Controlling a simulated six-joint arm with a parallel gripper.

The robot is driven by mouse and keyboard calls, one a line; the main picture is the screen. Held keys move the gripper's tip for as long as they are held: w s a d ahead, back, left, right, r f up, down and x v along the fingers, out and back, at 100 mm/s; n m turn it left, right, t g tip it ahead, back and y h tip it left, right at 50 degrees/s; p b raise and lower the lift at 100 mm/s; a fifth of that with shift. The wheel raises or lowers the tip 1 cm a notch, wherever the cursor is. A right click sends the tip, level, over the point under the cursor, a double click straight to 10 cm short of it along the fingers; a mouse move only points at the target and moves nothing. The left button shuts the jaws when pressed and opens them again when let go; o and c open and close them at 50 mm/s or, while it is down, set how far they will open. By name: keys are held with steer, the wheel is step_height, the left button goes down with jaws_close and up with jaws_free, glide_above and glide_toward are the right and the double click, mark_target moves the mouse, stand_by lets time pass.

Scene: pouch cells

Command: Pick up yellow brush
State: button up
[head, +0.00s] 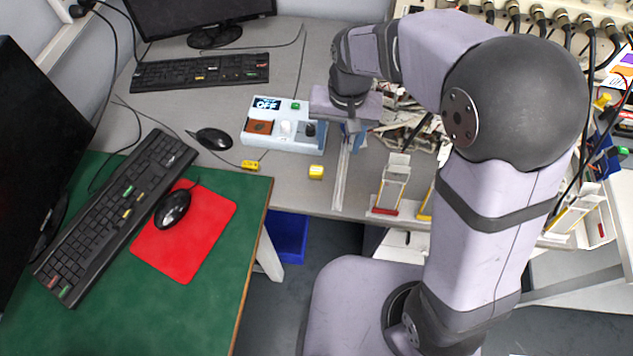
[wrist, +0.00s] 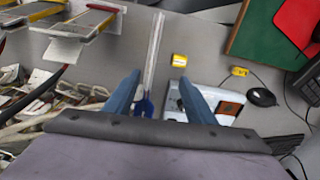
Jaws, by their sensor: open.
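No clear brush shape shows, so I cannot tell which yellow thing is the yellow brush. A short yellow piece (head: 316,172) lies on the grey table in front of the control box; it also shows in the wrist view (wrist: 179,60). A yellow strip (head: 426,206) lies at a white stand, partly hidden by my arm; the wrist view shows a yellow strip (wrist: 45,11) at top left. My gripper (head: 352,130) is open beside the control box, above the table. In the wrist view its blue fingers (wrist: 160,92) stand apart, with a blue object seen between them.
The control box (head: 284,140) reading OFF stands left of my gripper. A metal strip (head: 341,182) runs toward the table edge. A small yellow tag (head: 250,165) lies left. White stands (head: 394,180) and cluttered pouches are right. A mouse (head: 213,138) and keyboard (head: 200,71) are further left.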

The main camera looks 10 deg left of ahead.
steer(key=b, duration=0.2)
glide_above(317, 169)
steer(key=f, duration=0.3)
steer(key=w+f, duration=0.1)
steer(key=shift+a+f, duration=0.25)
steer(key=shift+f, duration=0.1)
steer(key=shift+r, duration=0.1)
steer(key=shift+s+f, duration=0.1)
steer(key=shift+f, duration=1)
steer(key=shift+s+d+f+p, duration=0.15)
steer(key=shift+s+f+p, duration=0.1)
steer(key=shift+f, duration=0.7)
steer(key=shift+s+d+f+p, duration=0.15)
steer(key=shift+s+f, duration=0.1)
steer(key=shift+f, duration=1.35)
steer(key=c, duration=1.1)
